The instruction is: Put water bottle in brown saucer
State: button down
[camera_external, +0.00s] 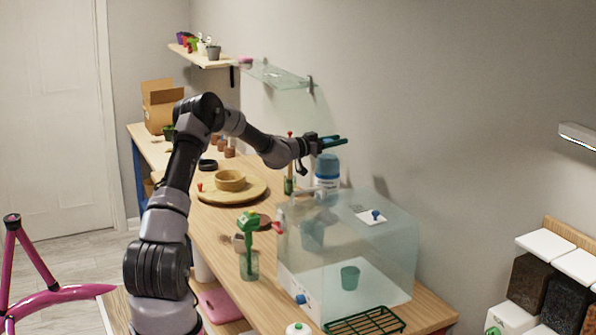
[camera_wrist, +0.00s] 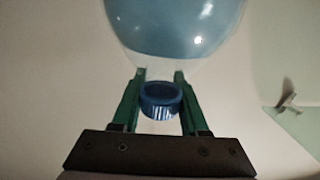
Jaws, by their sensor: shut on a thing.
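The water bottle (camera_external: 327,170) is blue with a pale band and seems upright at the back of the wooden table, behind the glass case. Its lower end is partly hidden. My gripper (camera_external: 333,141) is at its top. In the wrist view my gripper (camera_wrist: 158,75) is shut on the neck of the water bottle (camera_wrist: 175,28), with the blue cap (camera_wrist: 160,100) between the fingers. I cannot tell whether the bottle touches the table. A flat reddish-brown round, seemingly the brown saucer (camera_external: 264,220), lies nearer the camera, partly hidden by a green-topped sprayer.
The glass case (camera_external: 385,245) stands right of the saucer. The green-topped sprayer (camera_external: 248,250) stands beside the saucer. A round wooden board (camera_external: 210,195) bears a tan bowl (camera_external: 230,180). A dark ring (camera_external: 207,165) and small pots lie farther back. A green rack (camera_external: 365,322) is at the front.

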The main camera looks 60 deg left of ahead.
jog(key=s+a+r+n+g+y, duration=0.1)
jog(key=s+a+n+g+y, duration=0.4)
jog(key=s+a, duration=0.55)
jog(key=s+a+n+y, duration=0.3)
jog(key=s+a+y, duration=0.35)
jog(key=a, duration=0.75)
notch_tip(320, 180, down, 15)
jog(key=shift+s+r, duration=0.15)
jog(key=shift+s, duration=0.15)
jog(key=shift+h, duration=0.25)
jog(key=shift+c, duration=2.1)
grip_release()
jog(key=shift+f, duration=0.3)
jog(key=shift+s+d+r, duration=0.1)
jog(key=shift+r, duration=0.05)
jog(key=v, duration=1.1)
jog(key=shift+s+d, duration=0.3)
jog(key=shift+r, duration=0.15)
